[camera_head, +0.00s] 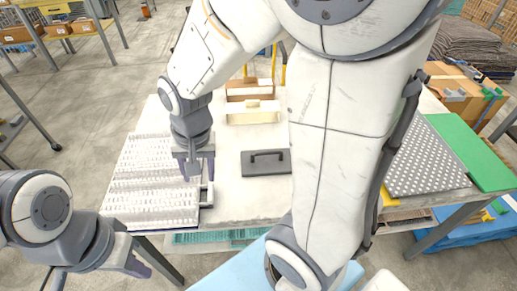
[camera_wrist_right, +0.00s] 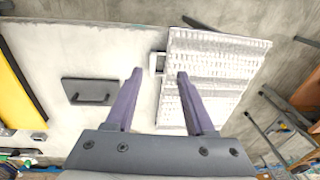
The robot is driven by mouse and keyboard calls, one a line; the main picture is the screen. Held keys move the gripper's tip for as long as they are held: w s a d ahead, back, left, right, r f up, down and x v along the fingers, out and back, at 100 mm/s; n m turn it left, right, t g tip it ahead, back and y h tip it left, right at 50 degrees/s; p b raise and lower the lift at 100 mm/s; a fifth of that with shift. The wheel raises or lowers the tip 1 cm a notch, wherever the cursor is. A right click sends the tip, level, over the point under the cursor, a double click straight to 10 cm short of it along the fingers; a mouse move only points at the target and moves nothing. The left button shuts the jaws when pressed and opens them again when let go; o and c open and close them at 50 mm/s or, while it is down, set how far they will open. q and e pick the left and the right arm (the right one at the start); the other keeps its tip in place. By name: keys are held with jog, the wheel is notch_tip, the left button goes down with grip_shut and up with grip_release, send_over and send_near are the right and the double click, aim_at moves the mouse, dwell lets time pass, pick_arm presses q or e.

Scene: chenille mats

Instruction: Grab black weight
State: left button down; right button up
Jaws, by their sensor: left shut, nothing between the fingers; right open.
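The black weight (camera_head: 265,168), a flat dark slab with a bar handle on top, lies on the pale table in the head view. It also shows left of the fingers in the right wrist view (camera_wrist_right: 90,86). My right gripper (camera_head: 195,168) is open and empty, pointing down above the right edge of the white ribbed mat (camera_head: 145,190), left of the weight. In the right wrist view its purple fingers (camera_wrist_right: 157,76) stand apart, with none touching the weight. My left gripper (camera_head: 142,264) is shut and empty, low at the left, off the table's front edge.
A wooden box (camera_head: 250,110) stands at the table's back. A grey dotted sheet (camera_head: 425,160) and a green sheet (camera_head: 470,150) lie at the right. My right arm hides part of the table. Bare tabletop (camera_head: 245,200) lies in front of the weight.

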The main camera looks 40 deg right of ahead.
jog(key=w+d+f+m, duration=0.2)
jog(key=w+d+m, duration=0.15)
jog(key=d, duration=0.25)
jog(key=w+d+f+m, duration=0.2)
jog(key=d+m, duration=0.3)
jog(key=m+h, duration=0.2)
jog(key=m, duration=0.7)
send_near(267, 152)
jog(key=shift+m+t, duration=0.3)
jog(key=shift+m, duration=0.15)
jog(key=f, duration=0.3)
jog(key=d+f, duration=0.1)
jog(key=f, duration=0.1)
jog(key=shift+s+b, duration=0.15)
jog(key=shift+b, duration=0.15)
jog(key=shift+w+d+f+p, duration=0.1)
jog(key=shift+w+f+p, duration=0.15)
jog(key=shift+f, duration=0.7)
jog(key=shift+w+d+f+p, duration=0.1)
jog(key=shift+w+f+p, duration=0.15)
jog(key=shift+f, duration=0.7)
jog(key=shift+w+f+p, duration=0.15)
jog(key=shift+w+f, duration=0.15)
jog(key=shift+f, duration=0.7)
grip_shut()
jog(key=shift+r, duration=0.1)
